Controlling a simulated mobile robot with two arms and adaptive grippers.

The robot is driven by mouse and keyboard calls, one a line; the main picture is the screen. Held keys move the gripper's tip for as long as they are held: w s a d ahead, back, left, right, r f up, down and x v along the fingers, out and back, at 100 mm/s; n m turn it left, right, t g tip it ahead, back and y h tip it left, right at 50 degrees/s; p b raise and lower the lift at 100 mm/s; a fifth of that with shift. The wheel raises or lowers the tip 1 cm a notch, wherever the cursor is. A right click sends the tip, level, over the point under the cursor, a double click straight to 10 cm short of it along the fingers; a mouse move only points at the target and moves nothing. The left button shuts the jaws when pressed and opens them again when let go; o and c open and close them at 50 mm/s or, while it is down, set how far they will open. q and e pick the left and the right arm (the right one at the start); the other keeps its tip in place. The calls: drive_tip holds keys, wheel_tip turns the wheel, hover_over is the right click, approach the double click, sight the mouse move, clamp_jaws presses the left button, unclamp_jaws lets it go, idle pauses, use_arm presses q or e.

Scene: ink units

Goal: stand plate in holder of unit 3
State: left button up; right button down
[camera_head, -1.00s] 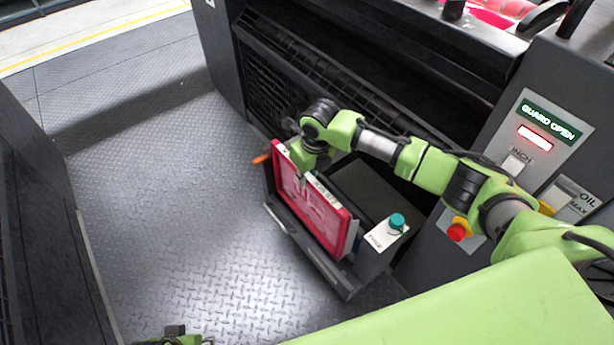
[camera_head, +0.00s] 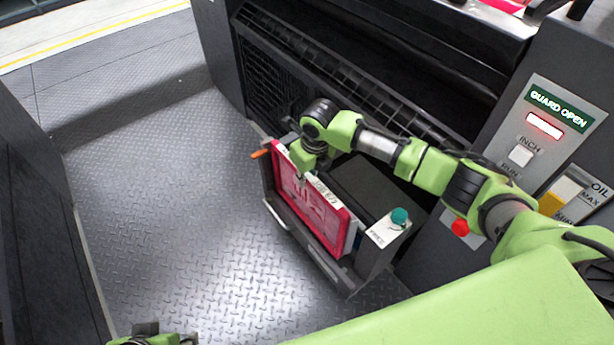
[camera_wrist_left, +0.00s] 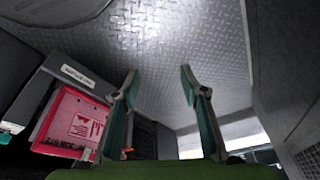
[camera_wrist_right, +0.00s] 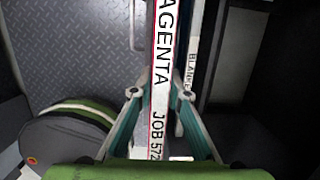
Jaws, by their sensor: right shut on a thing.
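A red plate (camera_head: 308,208) stands upright in the dark holder (camera_head: 318,265) at the unit's foot. It also shows in the left wrist view (camera_wrist_left: 75,122). In the right wrist view its white edge label (camera_wrist_right: 163,65) reads "AGENTA" and "JOB 572". My right gripper (camera_head: 302,174) is shut on the plate's top edge, with a finger on each side in the right wrist view (camera_wrist_right: 160,110). A second edge marked "BLANKE" (camera_wrist_right: 192,65) stands close beside it. My left gripper (camera_wrist_left: 160,80) is open and empty above the floor; only part of it shows at the head view's bottom edge.
An orange piece (camera_head: 261,153) sticks out at the far end. The control panel (camera_head: 540,140) with a lit "GUARD OPEN" sign is at right. The chequered floor (camera_head: 180,200) at left is clear.

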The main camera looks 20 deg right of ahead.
use_arm(q)
drive_tip(key=w+d+t+b, duration=0.2)
drive_tip(key=w+t, duration=0.1)
drive_tip(key=w, duration=0.3)
drive_tip(key=shift+w+r+h+b, duration=0.15)
drive_tip(key=shift+w+h+b, duration=0.25)
use_arm(e)
drive_tip(key=s+x, duration=0.1)
drive_tip(key=x, duration=0.5)
drive_tip(key=shift+d+f, duration=0.15)
drive_tip(key=shift+f, duration=0.3)
drive_tip(key=shift+s+f, duration=0.15)
drive_tip(key=shift+f, duration=0.2)
drive_tip(key=c, duration=1.9)
unclamp_jaws()
use_arm(q)
drive_tip(key=shift+s, duration=0.1)
